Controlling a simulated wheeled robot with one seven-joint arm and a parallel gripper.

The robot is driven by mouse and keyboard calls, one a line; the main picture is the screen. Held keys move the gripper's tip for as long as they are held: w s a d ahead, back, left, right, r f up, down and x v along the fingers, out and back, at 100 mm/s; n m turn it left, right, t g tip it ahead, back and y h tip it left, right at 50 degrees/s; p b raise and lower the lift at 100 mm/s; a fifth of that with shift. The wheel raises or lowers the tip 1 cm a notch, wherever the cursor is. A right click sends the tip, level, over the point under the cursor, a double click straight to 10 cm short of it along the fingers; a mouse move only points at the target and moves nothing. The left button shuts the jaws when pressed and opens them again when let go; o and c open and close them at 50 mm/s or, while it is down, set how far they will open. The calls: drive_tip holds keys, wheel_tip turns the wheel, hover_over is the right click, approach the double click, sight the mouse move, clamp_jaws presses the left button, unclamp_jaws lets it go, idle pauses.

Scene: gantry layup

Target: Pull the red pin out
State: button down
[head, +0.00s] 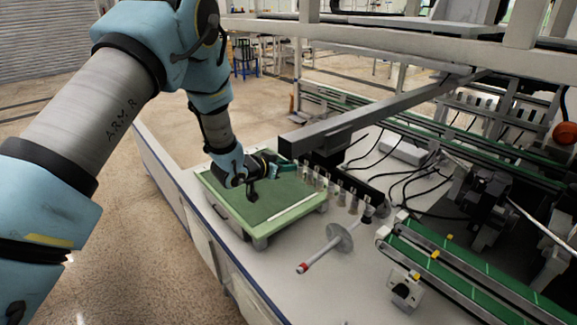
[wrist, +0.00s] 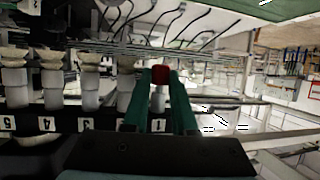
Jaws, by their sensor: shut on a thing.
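The red pin (wrist: 160,74) shows in the wrist view between the two green fingertips of my gripper (wrist: 160,80). My gripper is shut on it. A pale cylinder (wrist: 158,101) shows in line with the pin, by the label "1"; whether the pin is seated in it I cannot tell. In the head view, my gripper (head: 289,167) is at the far end of a row of small upright holders (head: 339,190), above the back edge of the green-topped tray. I cannot make out the pin in the head view.
Other pale cylinders with beige tops (wrist: 89,78) stand close beside my fingers. A grey beam (head: 375,112) hangs just behind my gripper. The green-topped tray (head: 285,217) lies below. A red-tipped rod with a disc (head: 320,254) lies in front. Black cables and conveyors (head: 450,265) are at right.

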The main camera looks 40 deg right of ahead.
drive_tip(key=shift+f+b, duration=1.1)
drive_tip(key=shift+f, duration=0.25)
drive_tip(key=shift+f+b, duration=1.45)
drive_tip(key=shift+f, duration=0.2)
